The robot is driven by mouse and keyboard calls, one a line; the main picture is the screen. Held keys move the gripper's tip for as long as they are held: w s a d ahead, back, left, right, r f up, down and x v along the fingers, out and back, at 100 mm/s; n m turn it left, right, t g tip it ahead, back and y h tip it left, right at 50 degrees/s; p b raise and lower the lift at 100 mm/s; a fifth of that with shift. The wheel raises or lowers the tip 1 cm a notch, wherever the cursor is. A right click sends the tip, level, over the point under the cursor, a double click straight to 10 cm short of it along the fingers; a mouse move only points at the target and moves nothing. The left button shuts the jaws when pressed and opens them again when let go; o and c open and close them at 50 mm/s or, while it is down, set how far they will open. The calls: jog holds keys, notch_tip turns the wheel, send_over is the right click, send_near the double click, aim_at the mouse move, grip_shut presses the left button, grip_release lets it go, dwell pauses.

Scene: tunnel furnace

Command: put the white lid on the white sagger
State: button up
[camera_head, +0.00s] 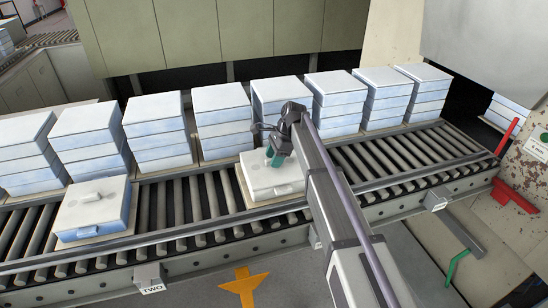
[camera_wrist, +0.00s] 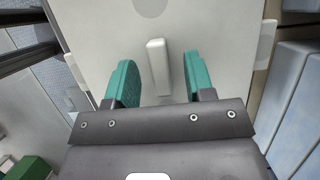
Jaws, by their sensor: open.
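A shallow white piece with side tabs (camera_head: 275,184) rests on the roller line below my gripper (camera_head: 274,155). In the wrist view its flat white top (camera_wrist: 222,48) carries a bar handle (camera_wrist: 158,66). My gripper (camera_wrist: 157,78) is open, its green fingers on either side of that handle with gaps showing. I cannot tell whether this piece is the lid alone or a lid sitting on a sagger. A second, bluish-white box (camera_head: 112,218) with a raised knob and a front tab stands farther left on the same line.
Several stacks of white and pale-blue saggers (camera_head: 155,124) stand in a row behind. Bare rollers (camera_head: 180,200) lie between the two front pieces and to the right. A rail runs along the front edge. A red bracket (camera_head: 513,198) stands at the right end.

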jog(key=p+v, duration=1)
jog(key=shift+r, duration=0.4)
jog(key=shift+d, duration=0.1)
